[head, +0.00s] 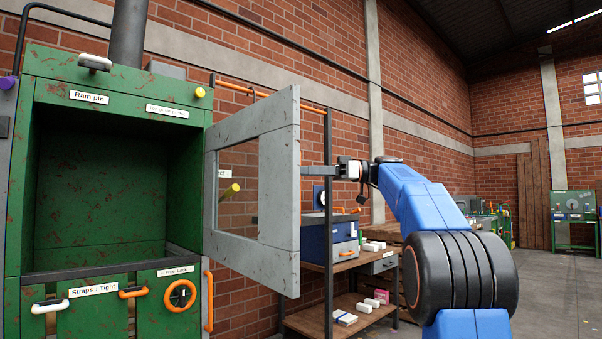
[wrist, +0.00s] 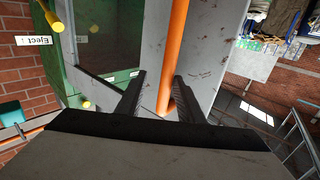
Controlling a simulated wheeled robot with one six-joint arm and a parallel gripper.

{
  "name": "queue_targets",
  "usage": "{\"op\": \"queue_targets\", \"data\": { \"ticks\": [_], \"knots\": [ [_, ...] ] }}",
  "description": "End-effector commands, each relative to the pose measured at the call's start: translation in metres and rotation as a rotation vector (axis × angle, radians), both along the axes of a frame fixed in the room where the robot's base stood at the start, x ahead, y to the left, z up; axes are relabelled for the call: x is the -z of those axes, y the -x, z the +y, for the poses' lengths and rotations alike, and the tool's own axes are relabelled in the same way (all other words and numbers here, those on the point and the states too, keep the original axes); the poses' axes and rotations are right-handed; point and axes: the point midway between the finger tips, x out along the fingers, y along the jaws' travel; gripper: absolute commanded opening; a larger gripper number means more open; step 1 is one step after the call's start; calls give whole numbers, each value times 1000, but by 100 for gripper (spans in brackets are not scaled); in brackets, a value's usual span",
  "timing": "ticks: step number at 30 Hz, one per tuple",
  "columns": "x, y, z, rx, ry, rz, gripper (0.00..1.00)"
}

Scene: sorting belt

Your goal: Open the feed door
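The feed door (head: 281,190), a worn grey frame with a window, stands swung wide open at the right side of the green machine (head: 100,60). The machine's dark opening (head: 100,190) is uncovered. My gripper (head: 312,171) is at the door's free edge, and its tips are partly hidden by the door in the head view. In the wrist view my gripper (wrist: 158,85) has its two dark fingers apart. An orange bar (wrist: 176,45) on the grey door shows between them, closer to the right finger. I cannot tell whether a finger touches it.
Below the opening are a Straps label (head: 94,289), orange and white handles and an orange ring (head: 179,295). A wooden shelf (head: 330,318) with boxes and a blue case (head: 318,242) stands behind the door. The floor (head: 555,290) at the right is clear.

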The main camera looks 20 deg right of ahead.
Motion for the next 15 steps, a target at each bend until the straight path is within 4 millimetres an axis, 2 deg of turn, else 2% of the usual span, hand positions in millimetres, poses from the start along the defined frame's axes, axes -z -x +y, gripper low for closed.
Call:
{"op": "queue_targets", "data": {
  "ticks": [15],
  "knots": [
    [1,34,-93,3,0,0,34]
  ]
}}
